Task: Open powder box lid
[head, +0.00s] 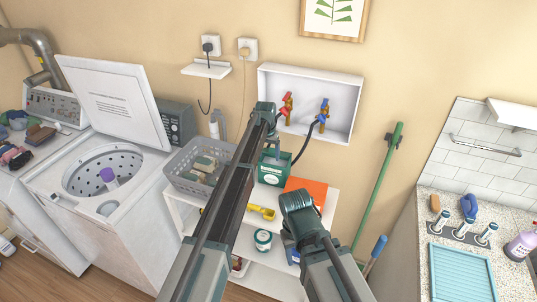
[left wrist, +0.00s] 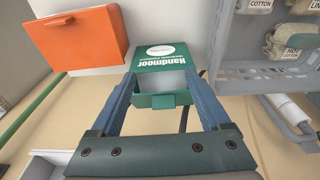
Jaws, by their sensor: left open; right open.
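The green powder box (head: 272,174) stands upright on the white shelf unit, against the wall. In the left wrist view the powder box (left wrist: 165,57) shows its upside-down label, with a pale grey area behind it. A green flap (left wrist: 164,100), which looks like its lid, lies beyond that area and seems raised. My left gripper (head: 273,148) is at the top of the box. In the left wrist view its open fingers (left wrist: 160,88) lie on either side of the flap; contact is unclear. My right gripper (head: 289,243) hangs low in front of the shelves, open, its fingers partly hidden.
An orange box (head: 308,188) stands right of the powder box. A grey basket (head: 180,180) is on its left. A yellow scoop (head: 262,212) lies in front. A tap recess (head: 345,90) is above, and a green pole (head: 378,185) leans at right.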

